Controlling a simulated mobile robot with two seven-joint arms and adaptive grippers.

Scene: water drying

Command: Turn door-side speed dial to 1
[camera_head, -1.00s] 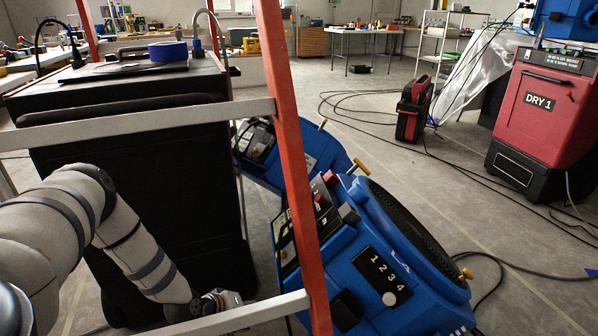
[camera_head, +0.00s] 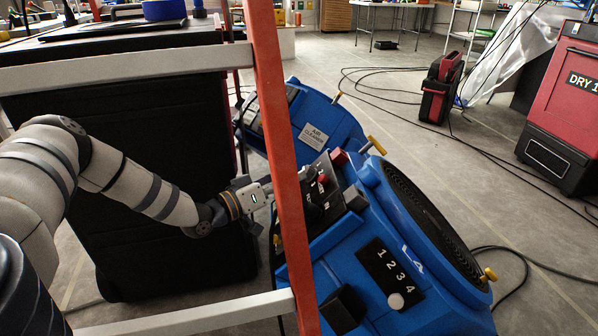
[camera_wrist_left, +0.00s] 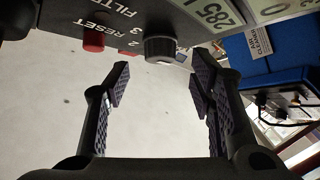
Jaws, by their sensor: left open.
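A blue machine (camera_head: 360,265) stands on the floor, with a dark control panel (camera_head: 322,195) on its sloped side. In the left wrist view a black ribbed dial (camera_wrist_left: 160,48) sits on the panel, beside the numbers 2 and 3. A red button (camera_wrist_left: 93,40) is left of it, near the word RESET. Where the dial points is not readable. My left gripper (camera_wrist_left: 157,85) is open, with the dial ahead of it, between the finger lines and apart from them. In the head view the left gripper (camera_head: 266,187) reaches the panel, its tip partly hidden by the orange upright. My right gripper is not in view.
A black cabinet (camera_head: 150,240) is behind the arm. A second blue machine (camera_head: 315,130) stands behind.

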